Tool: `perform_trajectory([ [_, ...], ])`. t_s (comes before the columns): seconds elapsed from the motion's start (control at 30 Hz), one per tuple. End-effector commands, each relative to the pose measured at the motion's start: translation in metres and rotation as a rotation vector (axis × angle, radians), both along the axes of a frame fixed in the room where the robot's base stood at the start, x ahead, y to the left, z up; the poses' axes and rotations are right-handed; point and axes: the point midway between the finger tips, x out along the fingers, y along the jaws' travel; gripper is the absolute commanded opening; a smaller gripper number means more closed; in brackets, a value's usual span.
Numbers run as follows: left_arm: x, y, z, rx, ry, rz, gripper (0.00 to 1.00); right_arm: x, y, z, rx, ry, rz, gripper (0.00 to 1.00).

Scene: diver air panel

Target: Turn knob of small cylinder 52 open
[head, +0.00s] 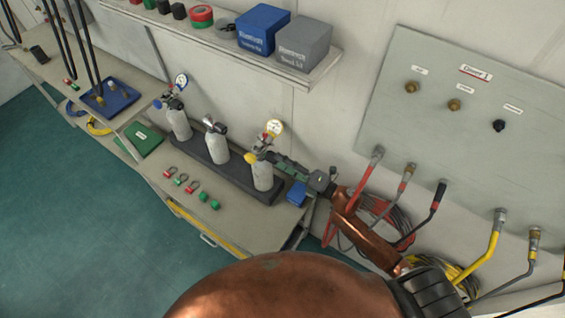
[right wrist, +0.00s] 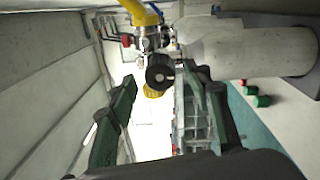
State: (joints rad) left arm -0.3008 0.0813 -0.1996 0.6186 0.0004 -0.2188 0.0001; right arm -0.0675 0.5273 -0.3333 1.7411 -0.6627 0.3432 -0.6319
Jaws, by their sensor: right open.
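Three small white cylinders stand in a black rack on the bench: left (head: 180,124), middle (head: 220,150) and right (head: 262,177). No number is readable on them, so I cannot tell which is 52. The right cylinder has a gauge (head: 274,127) and a yellow knob (head: 250,158) at its top. My right gripper (head: 279,161) is open beside this cylinder's valve. In the right wrist view a black knob (right wrist: 160,70) and the yellow knob (right wrist: 153,92) show between the spread fingers (right wrist: 164,88), with the white cylinder (right wrist: 255,52) at right. My left gripper is not in view.
A blue box (head: 297,193) sits right of the rack. Small red and green fittings (head: 181,179) lie in front of it. A shelf (head: 318,72) with two cases hangs above. A grey panel (head: 475,110) with hoses stands at right.

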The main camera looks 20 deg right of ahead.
Motion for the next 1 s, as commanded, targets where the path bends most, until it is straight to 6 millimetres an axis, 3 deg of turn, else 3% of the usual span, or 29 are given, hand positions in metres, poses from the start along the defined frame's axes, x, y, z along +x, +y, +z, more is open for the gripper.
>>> perform_trajectory([
  [0.53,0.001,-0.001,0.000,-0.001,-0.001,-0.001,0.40,-0.078,-0.061,-0.005,-0.002,0.002,-0.001,0.46],
  [0.7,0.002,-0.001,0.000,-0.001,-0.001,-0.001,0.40,-0.090,-0.070,-0.005,-0.001,0.002,0.000,0.46],
  [1.0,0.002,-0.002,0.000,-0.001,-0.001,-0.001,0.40,-0.091,-0.072,-0.005,-0.001,0.000,0.000,0.46],
])
